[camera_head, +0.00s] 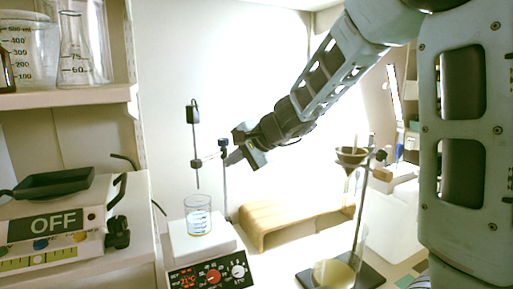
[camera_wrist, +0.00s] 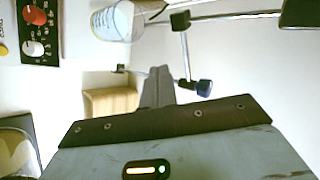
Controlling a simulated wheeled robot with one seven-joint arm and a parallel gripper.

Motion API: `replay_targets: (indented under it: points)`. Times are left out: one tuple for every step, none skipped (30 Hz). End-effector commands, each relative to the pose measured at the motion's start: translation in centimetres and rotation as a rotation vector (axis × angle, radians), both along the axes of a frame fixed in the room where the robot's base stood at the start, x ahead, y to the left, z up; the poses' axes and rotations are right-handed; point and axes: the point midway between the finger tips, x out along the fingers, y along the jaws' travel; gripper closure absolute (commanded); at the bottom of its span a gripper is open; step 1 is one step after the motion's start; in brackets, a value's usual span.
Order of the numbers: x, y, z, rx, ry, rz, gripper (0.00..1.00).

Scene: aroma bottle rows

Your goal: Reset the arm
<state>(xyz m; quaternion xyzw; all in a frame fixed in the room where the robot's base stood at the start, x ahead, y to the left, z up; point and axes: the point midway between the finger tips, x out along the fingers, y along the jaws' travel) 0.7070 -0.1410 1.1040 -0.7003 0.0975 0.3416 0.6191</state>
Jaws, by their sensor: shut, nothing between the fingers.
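My arm comes in from the upper right of the head view, and my gripper (camera_head: 234,157) is in the middle, near a metal stand rod and clamp (camera_head: 205,161). In the wrist view the fingers of my gripper (camera_wrist: 160,72) are together with nothing between them. The gripper appears above and behind the hot plate (camera_head: 207,262), which carries a glass beaker (camera_head: 198,216) with blue marks. The beaker also shows at the top of the wrist view (camera_wrist: 112,22). I cannot tell whether the gripper touches the stand.
A wooden riser (camera_head: 290,221) stands right of the hot plate. A funnel (camera_head: 353,157) on a ring stand hangs over a flask (camera_head: 333,273) at the front right. A scale marked OFF (camera_head: 52,226) is at the left, below a shelf (camera_head: 66,97) with glassware.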

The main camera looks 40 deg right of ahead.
Motion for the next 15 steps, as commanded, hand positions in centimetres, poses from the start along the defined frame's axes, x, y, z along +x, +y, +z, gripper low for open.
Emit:
replay_targets:
  points:
    - [-0.6,-0.3,0.7,-0.001,-0.003,-0.002,1.00]
    - [-0.9,-0.4,1.0,-0.001,-0.003,-0.002,1.00]
    - [-1.3,-0.7,1.3,-0.001,-0.004,-0.003,1.00]
    - [-1.7,-0.8,1.6,0.000,-0.003,-0.004,1.00]
    - [-2.0,-1.0,1.9,-0.001,-0.004,-0.003,1.00]
    - [-2.5,-1.2,2.3,0.000,-0.004,-0.004,1.00]
    - [-2.9,-1.3,2.6,0.000,-0.004,-0.002,1.00]
    - [-3.2,-1.4,2.9,0.000,-0.004,-0.002,1.00]
    - [-3.7,-1.6,3.3,-0.001,-0.004,-0.003,1.00]
    - [-4.0,-1.8,3.5,-0.002,-0.003,-0.002,1.00]
    - [-4.3,-1.9,3.8,0.000,-0.004,-0.002,1.00]
    - [-4.7,-2.0,4.0,-0.001,-0.003,-0.002,1.00]
    - [-4.9,-2.1,4.1,0.000,-0.003,-0.002,1.00]
    - [-5.1,-2.2,4.3,0.000,-0.002,-0.003,1.00]
    - [-5.3,-2.3,4.4,0.000,-0.002,-0.003,1.00]
